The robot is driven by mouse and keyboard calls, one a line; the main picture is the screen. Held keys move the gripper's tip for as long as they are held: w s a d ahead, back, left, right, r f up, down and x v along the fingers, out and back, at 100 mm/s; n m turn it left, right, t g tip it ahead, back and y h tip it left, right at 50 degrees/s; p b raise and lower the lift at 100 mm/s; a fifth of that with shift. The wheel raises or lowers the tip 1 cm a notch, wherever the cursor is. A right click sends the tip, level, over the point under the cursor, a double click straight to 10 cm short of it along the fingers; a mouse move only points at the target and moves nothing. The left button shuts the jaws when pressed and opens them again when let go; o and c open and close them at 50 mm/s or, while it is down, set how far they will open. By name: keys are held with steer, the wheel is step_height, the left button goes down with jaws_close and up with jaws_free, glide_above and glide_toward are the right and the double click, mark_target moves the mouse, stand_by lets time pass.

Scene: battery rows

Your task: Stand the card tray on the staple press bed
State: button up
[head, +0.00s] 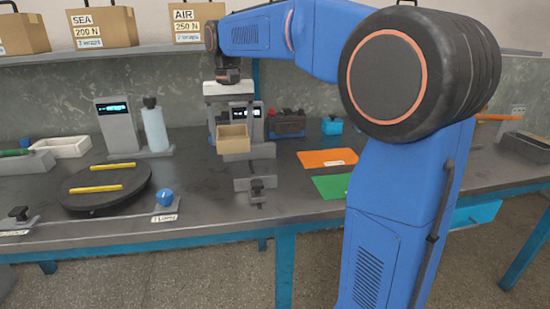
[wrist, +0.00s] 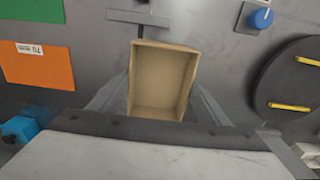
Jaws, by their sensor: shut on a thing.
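The card tray is a tan open box (head: 233,139), held upright in the air above the bench. It also shows in the wrist view (wrist: 163,78), open side to the camera and empty. My gripper (head: 231,128) points down and is shut on the tray, with grey fingers along its sides in the wrist view (wrist: 160,98). A grey station with a lit display (head: 257,112) and a low flat base (head: 263,151) stands behind the tray, partly hidden. I cannot tell surely whether this is the staple press and its bed.
A grey bracket with a black knob (head: 257,186) stands in front of the tray. A round black plate (head: 105,187) with yellow bars and a blue knob (head: 165,197) are left. Orange (head: 325,158) and green (head: 332,186) sheets lie right. A second display station (head: 117,125) holds a pale bottle.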

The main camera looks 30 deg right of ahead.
mark_target(236, 174)
steer(key=shift+w+d+f, duration=0.15)
steer(key=shift+d+f, duration=0.05)
steer(key=shift+f, duration=4.8)
steer(key=shift+f, duration=0.15)
steer(key=o, duration=1)
steer(key=shift+o, duration=0.2)
